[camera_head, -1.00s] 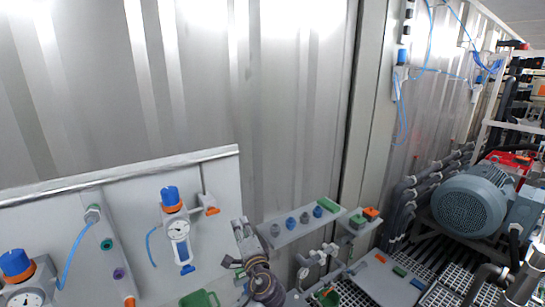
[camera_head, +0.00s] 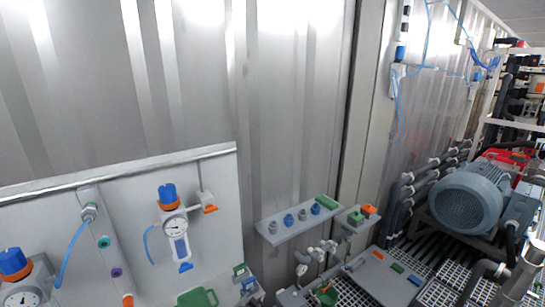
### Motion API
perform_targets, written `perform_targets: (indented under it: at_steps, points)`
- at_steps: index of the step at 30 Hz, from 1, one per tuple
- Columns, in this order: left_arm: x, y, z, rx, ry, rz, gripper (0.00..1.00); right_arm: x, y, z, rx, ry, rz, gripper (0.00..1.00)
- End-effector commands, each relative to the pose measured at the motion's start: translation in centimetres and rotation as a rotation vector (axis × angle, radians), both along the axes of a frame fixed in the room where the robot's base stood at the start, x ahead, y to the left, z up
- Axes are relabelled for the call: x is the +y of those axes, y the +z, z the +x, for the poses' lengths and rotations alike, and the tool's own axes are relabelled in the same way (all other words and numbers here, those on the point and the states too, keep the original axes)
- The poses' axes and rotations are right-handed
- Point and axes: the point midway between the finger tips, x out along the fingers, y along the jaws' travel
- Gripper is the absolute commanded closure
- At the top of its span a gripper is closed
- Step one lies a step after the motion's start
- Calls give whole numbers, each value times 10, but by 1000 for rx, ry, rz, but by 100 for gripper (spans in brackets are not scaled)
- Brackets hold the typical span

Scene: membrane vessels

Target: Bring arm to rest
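I see neither of my grippers in the head view, and no part of either arm that I can make out with certainty. The place low in the middle is open to view. A small rack (camera_head: 258,296) with green and blue pieces shows there at the bottom edge, partly cut off.
A pale panel (camera_head: 130,262) at the left carries gauges with blue knobs (camera_head: 168,193) and a blue hose. A green handled object (camera_head: 197,298) is at its foot. A ledge (camera_head: 285,228) holds small fittings. A grey motor (camera_head: 465,200) and pipes stand at the right.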

Motion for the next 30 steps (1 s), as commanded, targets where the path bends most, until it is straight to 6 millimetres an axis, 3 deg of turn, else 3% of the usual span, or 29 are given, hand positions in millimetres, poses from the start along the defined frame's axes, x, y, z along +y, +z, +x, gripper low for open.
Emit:
perform_targets:
  at_steps: [1, 6, 15, 23, 30]
  points:
    - [8, -24, -11, 37, 18, -25, 67, 0, -1, 0, 0, 0, 0, 60]
    - [34, -89, -46, 143, 83, -106, 67, 0, -4, 0, 0, 0, 0, 60]
    - [79, -191, -128, 318, 213, -193, 67, 0, -8, 0, 0, 1, 0, 60]
    - [116, -265, -215, 469, 329, -222, 67, -1, -12, 0, 1, 1, -1, 60]
    - [147, -321, -307, 606, 424, -217, 67, -1, -16, 0, 1, 1, -1, 60]
